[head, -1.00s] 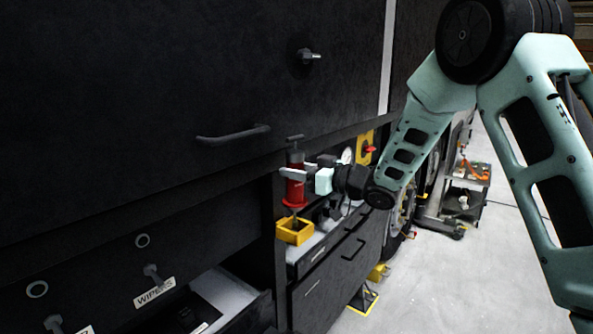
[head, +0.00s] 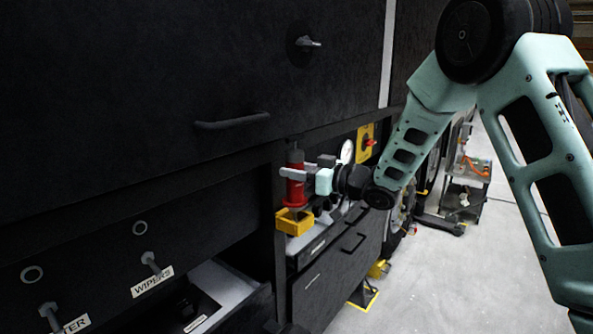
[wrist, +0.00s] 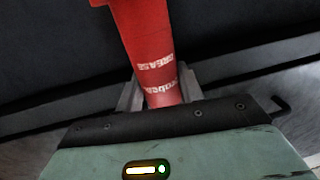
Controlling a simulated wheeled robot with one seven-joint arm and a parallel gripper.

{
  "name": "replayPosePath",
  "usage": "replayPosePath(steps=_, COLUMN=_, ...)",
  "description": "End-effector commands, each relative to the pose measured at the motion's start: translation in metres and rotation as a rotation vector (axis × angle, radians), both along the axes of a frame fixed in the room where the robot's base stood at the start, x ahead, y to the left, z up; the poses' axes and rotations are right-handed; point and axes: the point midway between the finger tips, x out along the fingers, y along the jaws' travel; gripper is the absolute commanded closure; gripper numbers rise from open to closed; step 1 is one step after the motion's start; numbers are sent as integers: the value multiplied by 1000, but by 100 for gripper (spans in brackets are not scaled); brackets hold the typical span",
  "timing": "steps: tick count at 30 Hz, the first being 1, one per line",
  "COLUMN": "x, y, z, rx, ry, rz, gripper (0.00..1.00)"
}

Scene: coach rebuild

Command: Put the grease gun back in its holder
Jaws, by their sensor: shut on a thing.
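The red grease gun (head: 296,194) with a grey top is upright in my gripper (head: 294,173). My gripper is shut around its body. In the wrist view the red barrel with white "GREASE" lettering (wrist: 150,50) stands between the two fingers (wrist: 160,95). The yellow square holder (head: 294,222) is directly under the grease gun, on the ledge below the dark panel. The gun's lower end reaches the holder's opening; how deep it sits inside cannot be told. The wrist view does not show the holder.
A dark panel with a handle (head: 232,121) is left of and above the gripper. An open drawer (head: 225,290) juts out at lower left. A round gauge (head: 347,152) and a yellow plate with a red knob (head: 366,143) are behind the gripper.

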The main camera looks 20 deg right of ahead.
Motion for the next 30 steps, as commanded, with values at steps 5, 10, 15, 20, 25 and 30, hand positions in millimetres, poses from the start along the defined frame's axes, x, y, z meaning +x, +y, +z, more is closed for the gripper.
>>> replayPosePath(steps=5, x=0, y=0, z=-2, rx=1, ry=-3, rz=0, gripper=90)
replayPosePath(steps=10, x=0, y=0, z=-2, rx=1, ry=-3, rz=0, gripper=90)
replayPosePath(steps=15, x=0, y=0, z=-2, rx=1, ry=-3, rz=0, gripper=90)
replayPosePath(steps=20, x=0, y=0, z=-4, rx=1, ry=-3, rz=0, gripper=90)
replayPosePath(steps=25, x=0, y=0, z=-6, rx=1, ry=-4, rz=0, gripper=90)
replayPosePath(steps=30, x=0, y=0, z=-6, rx=1, ry=-4, rz=0, gripper=90)
